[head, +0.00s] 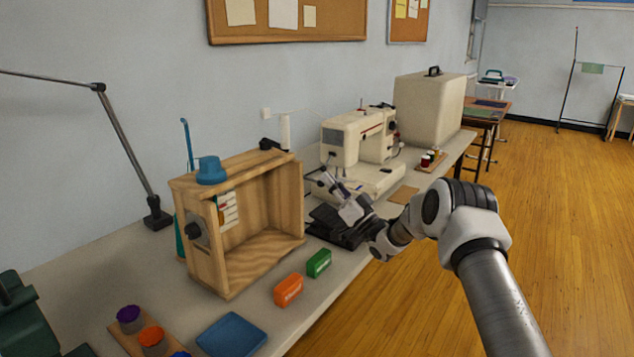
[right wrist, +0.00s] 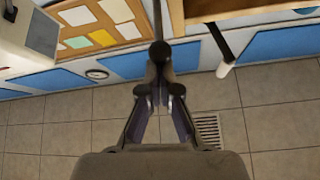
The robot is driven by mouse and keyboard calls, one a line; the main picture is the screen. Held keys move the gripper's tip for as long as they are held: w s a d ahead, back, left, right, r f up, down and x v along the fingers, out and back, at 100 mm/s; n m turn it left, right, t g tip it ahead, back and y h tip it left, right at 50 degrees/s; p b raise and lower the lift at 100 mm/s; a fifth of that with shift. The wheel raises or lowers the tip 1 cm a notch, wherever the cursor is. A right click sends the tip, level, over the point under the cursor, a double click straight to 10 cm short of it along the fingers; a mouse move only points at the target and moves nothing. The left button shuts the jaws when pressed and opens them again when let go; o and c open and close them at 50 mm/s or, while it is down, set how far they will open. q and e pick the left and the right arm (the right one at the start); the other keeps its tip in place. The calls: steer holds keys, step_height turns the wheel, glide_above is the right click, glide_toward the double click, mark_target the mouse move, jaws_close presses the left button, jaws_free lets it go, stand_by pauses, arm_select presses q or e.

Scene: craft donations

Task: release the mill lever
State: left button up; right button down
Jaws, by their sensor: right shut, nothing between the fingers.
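My right gripper (head: 328,180) is in front of the cream sewing machine, to the right of the open wooden box, above a black device (head: 338,228) on the table. In the right wrist view the fingers (right wrist: 160,78) come together and are shut with nothing between them. A dark round knob (right wrist: 160,52) on a thin rod, perhaps the mill lever, shows right at the fingertips. I cannot tell whether they touch it. In the head view the lever is too small to make out against the gripper. My left gripper is not in view.
The wooden box (head: 205,262) with a blue cap (head: 211,170) stands left of my right gripper. An orange box (head: 288,289) and a green box (head: 319,263) lie near the front edge. The sewing machine (head: 345,135) and a large cream case (head: 430,105) stand behind.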

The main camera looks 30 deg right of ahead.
arm_select(q)
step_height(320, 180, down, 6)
steer(key=b, duration=0.3)
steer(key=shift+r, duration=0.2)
arm_select(e)
steer(key=s+d+f, duration=0.2)
steer(key=s, duration=0.4)
steer(key=s+d+f, duration=0.2)
steer(key=s+f, duration=0.1)
steer(key=s, duration=0.4)
steer(key=shift+s+t, duration=0.2)
steer(key=shift+t, duration=0.2)
steer(key=shift+d, duration=0.15)
